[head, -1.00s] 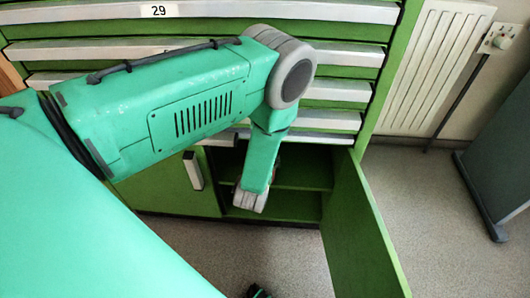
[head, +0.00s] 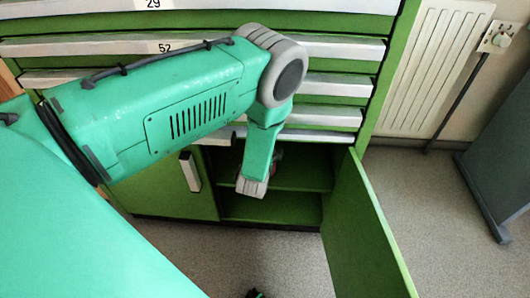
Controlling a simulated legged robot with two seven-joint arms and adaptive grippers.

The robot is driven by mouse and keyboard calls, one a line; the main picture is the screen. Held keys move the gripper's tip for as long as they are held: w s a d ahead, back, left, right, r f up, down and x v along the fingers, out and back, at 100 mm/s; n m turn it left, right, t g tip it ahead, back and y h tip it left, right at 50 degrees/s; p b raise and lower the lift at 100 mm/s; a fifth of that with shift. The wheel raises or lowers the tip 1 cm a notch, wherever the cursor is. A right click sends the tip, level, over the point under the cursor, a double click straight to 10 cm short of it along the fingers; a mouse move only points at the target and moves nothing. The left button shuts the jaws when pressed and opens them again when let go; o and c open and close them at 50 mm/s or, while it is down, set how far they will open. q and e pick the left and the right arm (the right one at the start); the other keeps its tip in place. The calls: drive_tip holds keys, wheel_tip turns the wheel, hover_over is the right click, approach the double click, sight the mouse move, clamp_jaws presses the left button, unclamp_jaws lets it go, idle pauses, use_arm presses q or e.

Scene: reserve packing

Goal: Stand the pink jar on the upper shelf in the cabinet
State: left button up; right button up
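The green cabinet (head: 208,213) has an open lower compartment with a shelf board (head: 305,188) across its middle. My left arm comes in from the left and bends down in front of this opening. Its grey wrist joint (head: 252,187) is at the opening, and my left gripper is hidden behind the arm. A small dark, pinkish patch shows just right of the forearm; I cannot tell whether it is the pink jar. No jar shows clearly. A small dark tip at the bottom edge may be part of my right gripper (head: 255,293); its fingers cannot be made out.
The right cabinet door (head: 365,235) stands open toward me, and the left door (head: 165,190) is shut. Shut drawers (head: 335,87) lie above the opening. A radiator (head: 435,70) and a grey panel (head: 500,150) are at the right. The floor is clear.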

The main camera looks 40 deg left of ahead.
use_arm(q)
drive_tip(key=shift+a, duration=0.2)
drive_tip(key=shift+r, duration=0.15)
drive_tip(key=p+v, duration=0.5)
drive_tip(key=v, duration=0.7)
drive_tip(key=s+d+m+g+h, duration=0.2)
drive_tip(key=s+g, duration=0.3)
drive_tip(key=s, duration=0.7)
drive_tip(key=s+d+m+g+h, duration=0.3)
drive_tip(key=s+m+g, duration=0.2)
drive_tip(key=s, duration=0.7)
drive_tip(key=shift+s+r+g+h, duration=0.35)
drive_tip(key=shift+g+h, duration=0.05)
